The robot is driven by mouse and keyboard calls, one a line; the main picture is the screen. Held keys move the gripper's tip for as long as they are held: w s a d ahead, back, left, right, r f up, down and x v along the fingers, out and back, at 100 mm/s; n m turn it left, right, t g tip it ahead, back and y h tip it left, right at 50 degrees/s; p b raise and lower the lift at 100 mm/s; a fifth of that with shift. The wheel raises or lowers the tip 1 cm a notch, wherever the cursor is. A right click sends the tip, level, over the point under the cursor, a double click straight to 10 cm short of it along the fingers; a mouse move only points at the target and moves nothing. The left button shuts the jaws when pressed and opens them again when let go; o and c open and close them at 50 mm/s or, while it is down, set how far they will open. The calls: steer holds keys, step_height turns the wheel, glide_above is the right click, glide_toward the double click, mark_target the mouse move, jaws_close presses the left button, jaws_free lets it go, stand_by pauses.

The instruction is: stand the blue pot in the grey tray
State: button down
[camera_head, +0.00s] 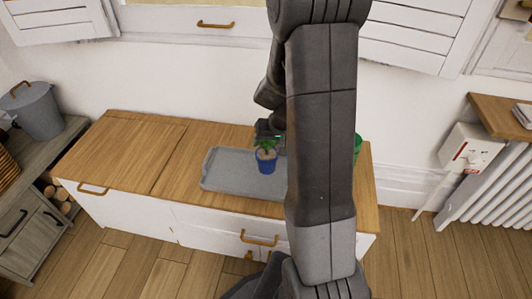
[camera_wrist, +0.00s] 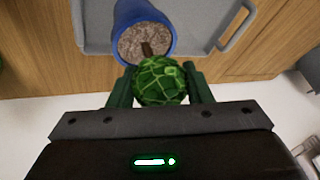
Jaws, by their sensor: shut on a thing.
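The blue pot (camera_head: 265,163) holds soil and a small green plant. In the head view it shows in front of the grey tray (camera_head: 222,175), over its middle; I cannot tell whether it touches the tray floor. My gripper (camera_head: 268,138) is at the plant, just behind the pot. In the wrist view the gripper's fingers (camera_wrist: 160,90) are on both sides of the round green top of the plant (camera_wrist: 161,80). The blue pot (camera_wrist: 143,12) and the tray's rim and handle (camera_wrist: 237,28) show beyond it. My arm hides the tray's right part in the head view.
The tray lies on a low wooden-topped cabinet (camera_head: 140,140). A green object (camera_head: 358,143) shows partly behind my arm at the right. A grey lidded bin (camera_head: 36,108) stands on a grey side unit at the left. The cabinet's left top is clear.

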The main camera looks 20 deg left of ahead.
mark_target(266, 153)
steer(key=shift+f+b, duration=0.55)
steer(key=shift+f, duration=1.3)
steer(key=c, duration=0.7)
jaws_free()
steer(key=shift+r, duration=0.25)
steer(key=p+v, duration=0.3)
steer(key=v, duration=0.8)
steer(key=shift+s+d+r, duration=0.1)
steer(key=shift+d+r, duration=0.15)
steer(key=shift+r, duration=0.1)
